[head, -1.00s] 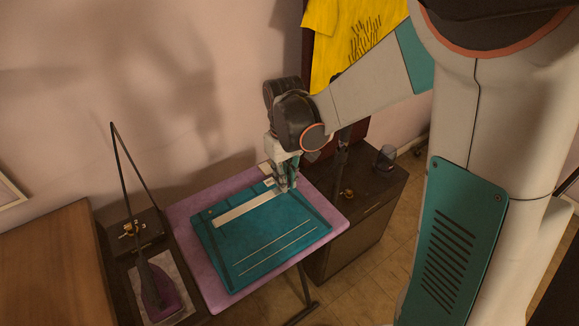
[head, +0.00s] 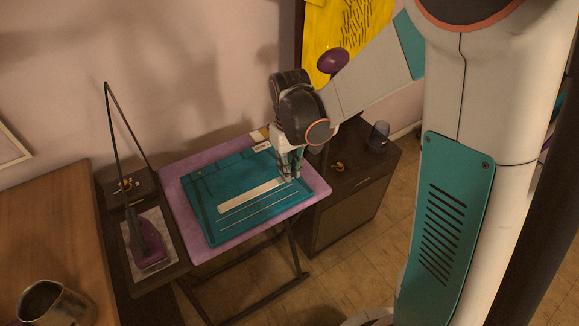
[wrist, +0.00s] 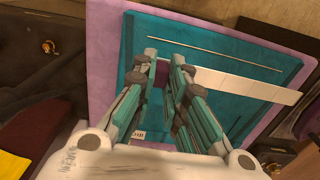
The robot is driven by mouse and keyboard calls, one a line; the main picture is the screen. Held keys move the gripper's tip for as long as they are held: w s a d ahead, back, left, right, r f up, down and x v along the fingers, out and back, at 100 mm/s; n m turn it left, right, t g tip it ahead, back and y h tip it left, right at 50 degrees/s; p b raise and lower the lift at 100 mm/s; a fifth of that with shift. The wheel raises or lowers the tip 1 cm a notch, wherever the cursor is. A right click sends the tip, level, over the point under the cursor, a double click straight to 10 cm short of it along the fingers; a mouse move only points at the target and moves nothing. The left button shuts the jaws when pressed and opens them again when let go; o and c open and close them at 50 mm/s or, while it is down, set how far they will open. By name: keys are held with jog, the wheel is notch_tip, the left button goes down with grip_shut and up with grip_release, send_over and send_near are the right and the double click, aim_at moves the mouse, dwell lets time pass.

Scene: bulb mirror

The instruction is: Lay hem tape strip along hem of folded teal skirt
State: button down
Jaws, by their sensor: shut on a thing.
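The folded teal skirt (head: 205,190) lies flat on a mauve board, with two thin pale lines along its near side. The cream hem tape strip (head: 250,195) lies along the skirt, just on the far side of these lines and roughly parallel to them. My gripper (head: 290,178) is at the strip's right end. In the wrist view, the gripper (wrist: 164,60) has its fingers a little apart around a purple piece (wrist: 161,72) at the strip's end. The strip (wrist: 245,84) runs from there to the right, beside a pale line. Whether the strip touches the cloth is unclear.
The mauve board (head: 175,170) has bare edges around the skirt. A purple iron (head: 148,245) stands on a dark stand at left. A dark cabinet (head: 350,200) stands at right. A metal cup (head: 50,303) sits on the wooden table (head: 45,240).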

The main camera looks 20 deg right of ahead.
aim_at(289, 190)
jog(key=shift+f+b, duration=2.4)
jog(key=shift+f, duration=0.7)
jog(key=shift+f, duration=0.25)
jog(key=c, duration=1.5)
grip_release()
jog(key=shift+c, duration=0.2)
jog(key=shift+r, duration=0.1)
notch_tip(289, 190, up, 12)
jog(key=shift+f, duration=0.1)
jog(key=s+d+r+m+t, duration=0.1)
jog(key=s+d+r+t, duration=0.1)
jog(key=s, duration=0.6)
jog(key=s+d+r+m+t, duration=0.2)
jog(key=s+r+t, duration=0.1)
jog(key=s+t, duration=0.2)
jog(key=s, duration=0.2)
jog(key=shift+s+d+r, duration=0.2)
jog(key=shift+s+r, duration=0.05)
jog(key=shift+s, duration=0.15)
